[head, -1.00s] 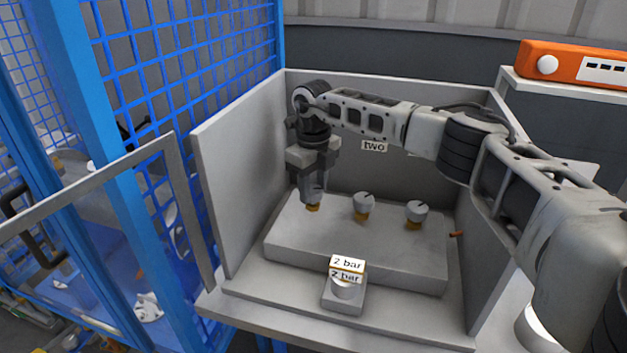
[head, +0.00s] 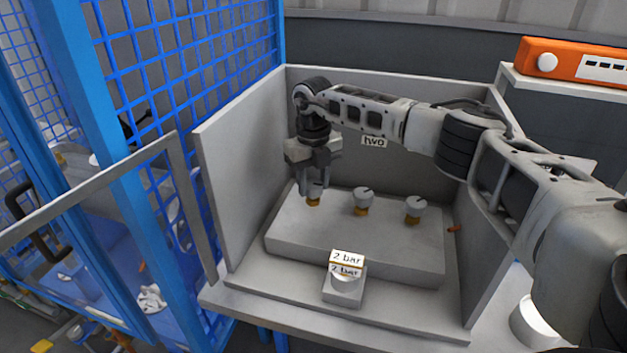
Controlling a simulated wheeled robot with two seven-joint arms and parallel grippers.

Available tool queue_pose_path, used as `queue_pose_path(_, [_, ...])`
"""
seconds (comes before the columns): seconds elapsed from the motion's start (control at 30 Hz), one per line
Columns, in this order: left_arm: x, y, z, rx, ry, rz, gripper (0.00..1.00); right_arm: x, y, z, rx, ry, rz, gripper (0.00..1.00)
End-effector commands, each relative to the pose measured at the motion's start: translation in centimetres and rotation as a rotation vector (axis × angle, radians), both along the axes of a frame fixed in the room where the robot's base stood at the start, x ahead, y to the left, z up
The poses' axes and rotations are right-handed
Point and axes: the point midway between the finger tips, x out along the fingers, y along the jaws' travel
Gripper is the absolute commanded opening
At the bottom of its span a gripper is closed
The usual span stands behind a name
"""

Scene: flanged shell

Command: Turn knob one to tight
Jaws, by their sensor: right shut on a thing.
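Three knobs with grey caps and brass-coloured bases stand in a row on a grey block (head: 350,240) inside an open-fronted grey shell. My right gripper (head: 315,182) points down over the leftmost knob (head: 314,196) and is shut on it. The fingers hide much of its cap. The middle knob (head: 362,197) and the right knob (head: 414,206) stand free, each with a dark mark on top. A label reading "two" (head: 373,142) shows on the back wall, partly behind my arm. My left gripper is not in view.
A small block with "2 bar" labels (head: 346,264) stands in front of the knob block. The shell's left wall (head: 240,170) rises close beside my right gripper. A blue mesh fence (head: 190,70) is at the left. An orange box (head: 575,65) sits on a shelf at the right.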

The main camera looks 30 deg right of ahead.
Motion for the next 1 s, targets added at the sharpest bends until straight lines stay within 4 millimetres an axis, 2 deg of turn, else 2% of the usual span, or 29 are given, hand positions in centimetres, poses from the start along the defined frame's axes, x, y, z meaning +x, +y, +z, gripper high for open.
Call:
queue_pose_path(0.1, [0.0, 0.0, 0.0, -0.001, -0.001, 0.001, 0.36, 0.2, -0.1, 0.3, 0.001, -0.010, -0.005, 0.16])
queue_pose_path(0.13, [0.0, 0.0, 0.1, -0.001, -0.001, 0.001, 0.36, 0.2, -0.1, 0.3, 0.001, -0.010, -0.005, 0.41])
queue_pose_path(0.2, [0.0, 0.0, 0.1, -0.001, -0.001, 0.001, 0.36, 0.2, -0.1, 0.3, 0.001, -0.009, -0.004, 0.60])
queue_pose_path(0.5, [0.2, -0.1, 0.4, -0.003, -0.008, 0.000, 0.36, 0.1, 0.0, 0.2, 0.001, -0.004, -0.002, 0.60])
queue_pose_path(0.63, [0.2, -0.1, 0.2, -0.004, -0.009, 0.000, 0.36, 0.1, 0.0, 1.1, 0.000, -0.006, -0.001, 0.60])
queue_pose_path(0.77, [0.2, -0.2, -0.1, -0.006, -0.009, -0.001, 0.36, 0.2, 0.0, 3.5, 0.002, -0.010, -0.001, 0.60])
queue_pose_path(1.0, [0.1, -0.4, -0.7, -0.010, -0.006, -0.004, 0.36, 0.2, 0.0, 9.4, 0.001, -0.010, -0.002, 0.60])
